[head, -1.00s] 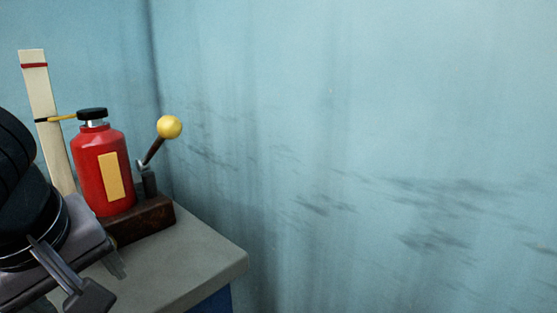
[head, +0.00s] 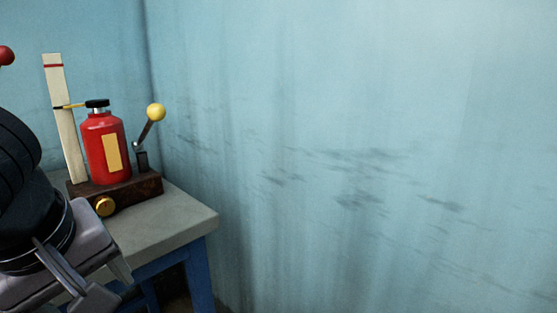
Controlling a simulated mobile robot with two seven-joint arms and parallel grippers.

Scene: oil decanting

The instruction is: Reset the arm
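My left gripper (head: 112,282) shows at the lower left of the head view, in front of the table. Its two fingers look apart, with nothing seen between them. A red bottle (head: 104,150) with a black cap and a yellow label stands upright on a dark wooden base (head: 130,193). A lever with a yellow ball (head: 156,112) rises at the right of the base and tilts up to the right. My gripper is nearer the camera than these and appears apart from them. My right gripper is out of view.
A pale upright board (head: 62,115) with a red band stands left of the bottle. A brass knob (head: 105,206) is on the base's front. The grey tabletop (head: 180,222) has blue legs (head: 199,275). A red ball (head: 5,55) is cut off at the left edge. Blue walls stand behind.

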